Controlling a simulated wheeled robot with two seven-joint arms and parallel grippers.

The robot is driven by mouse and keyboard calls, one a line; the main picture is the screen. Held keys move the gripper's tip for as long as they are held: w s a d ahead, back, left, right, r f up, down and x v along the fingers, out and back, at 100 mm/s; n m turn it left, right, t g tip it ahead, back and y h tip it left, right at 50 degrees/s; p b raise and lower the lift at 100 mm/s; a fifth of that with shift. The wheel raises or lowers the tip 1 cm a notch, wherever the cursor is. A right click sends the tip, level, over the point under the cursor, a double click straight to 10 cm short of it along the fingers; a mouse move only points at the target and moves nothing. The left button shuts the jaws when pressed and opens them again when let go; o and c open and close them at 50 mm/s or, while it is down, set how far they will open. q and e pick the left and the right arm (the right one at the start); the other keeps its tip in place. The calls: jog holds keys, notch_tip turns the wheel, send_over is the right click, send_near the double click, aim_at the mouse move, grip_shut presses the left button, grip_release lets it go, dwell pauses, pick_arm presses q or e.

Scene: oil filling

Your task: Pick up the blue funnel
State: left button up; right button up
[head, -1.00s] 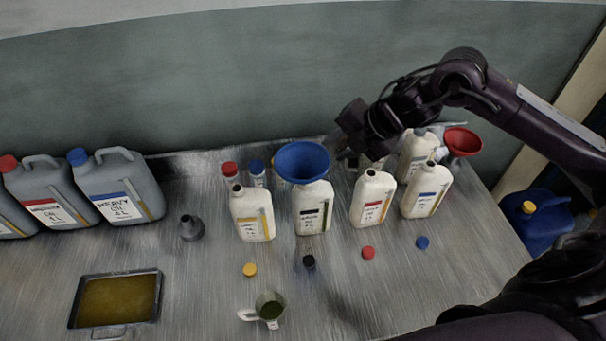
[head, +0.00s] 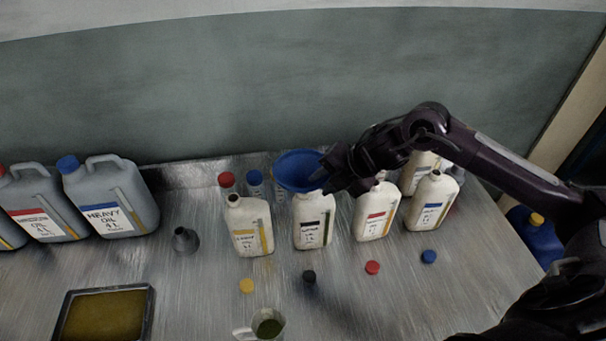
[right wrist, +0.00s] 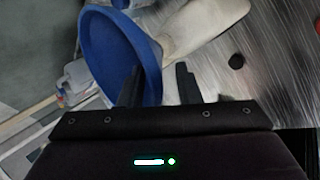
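The blue funnel (head: 292,170) sits at the top of the white bottle with the black label mark (head: 313,232). The gripper hides its right side in the head view. My right gripper (head: 322,178) is at the funnel's right rim. In the right wrist view the funnel (right wrist: 110,50) fills the upper left. There my right gripper (right wrist: 160,68) is open, one finger overlapping the funnel's wide mouth and the other to the right of its rim. I cannot tell whether the fingers touch it. My left gripper is not in view.
White bottles with yellow (head: 250,228), red (head: 376,212) and blue (head: 431,203) marks stand beside it. Grey canisters (head: 112,200) stand left.

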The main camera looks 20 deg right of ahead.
aim_at(303, 184)
jog(key=shift+p+x, duration=0.35)
jog(key=shift+x, duration=1.15)
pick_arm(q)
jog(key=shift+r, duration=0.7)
pick_arm(e)
jog(key=shift+c, duration=0.4)
grip_shut()
jog(key=shift+r, duration=0.1)
